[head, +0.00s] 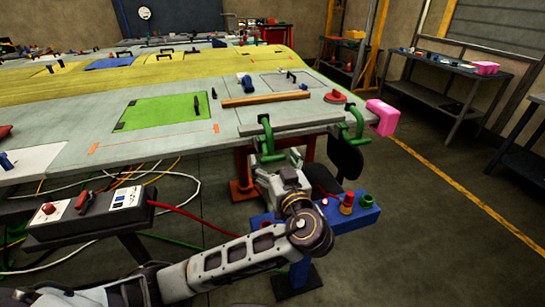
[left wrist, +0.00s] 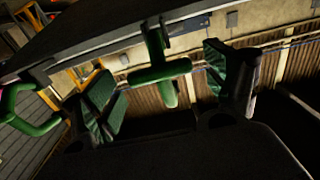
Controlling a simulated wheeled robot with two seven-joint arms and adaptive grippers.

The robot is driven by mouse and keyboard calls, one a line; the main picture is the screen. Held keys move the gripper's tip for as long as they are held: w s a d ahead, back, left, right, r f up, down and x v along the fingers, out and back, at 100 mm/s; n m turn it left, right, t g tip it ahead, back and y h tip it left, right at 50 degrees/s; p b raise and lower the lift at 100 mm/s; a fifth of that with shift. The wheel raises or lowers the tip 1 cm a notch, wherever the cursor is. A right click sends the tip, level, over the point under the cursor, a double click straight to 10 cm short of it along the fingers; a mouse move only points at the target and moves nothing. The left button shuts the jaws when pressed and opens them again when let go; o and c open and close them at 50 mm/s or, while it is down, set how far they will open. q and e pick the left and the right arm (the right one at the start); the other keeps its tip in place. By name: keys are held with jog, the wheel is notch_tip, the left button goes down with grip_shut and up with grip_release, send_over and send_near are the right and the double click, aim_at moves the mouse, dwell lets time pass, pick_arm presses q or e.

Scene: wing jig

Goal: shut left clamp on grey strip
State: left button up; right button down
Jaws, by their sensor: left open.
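The grey strip (head: 290,127) lies along the near edge of the wing panel (head: 70,147). The green left clamp (head: 266,136) sits at the strip's left end, and a green right clamp (head: 354,124) is at its right end. My left gripper (head: 279,159) is just below the left clamp, under the panel edge. In the left wrist view its two green-padded fingers (left wrist: 162,88) are apart, with the left clamp's green T-shaped handle (left wrist: 160,74) between them. The other clamp (left wrist: 32,118) shows at the left there. My right gripper is out of view.
A pink block (head: 382,117) is at the panel's right corner. A blue stand (head: 350,214) with a red and a green knob stands below, close to my left arm. A control box (head: 90,215) and loose cables are at the left.

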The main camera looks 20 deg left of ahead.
pick_arm(q)
jog(key=shift+w+a, duration=0.4)
jog(key=shift+w, duration=0.15)
jog(key=shift+w+a, duration=0.1)
jog(key=shift+w, duration=0.05)
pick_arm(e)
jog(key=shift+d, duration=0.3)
pick_arm(q)
jog(key=shift+c, duration=0.3)
jog(key=c, duration=1.4)
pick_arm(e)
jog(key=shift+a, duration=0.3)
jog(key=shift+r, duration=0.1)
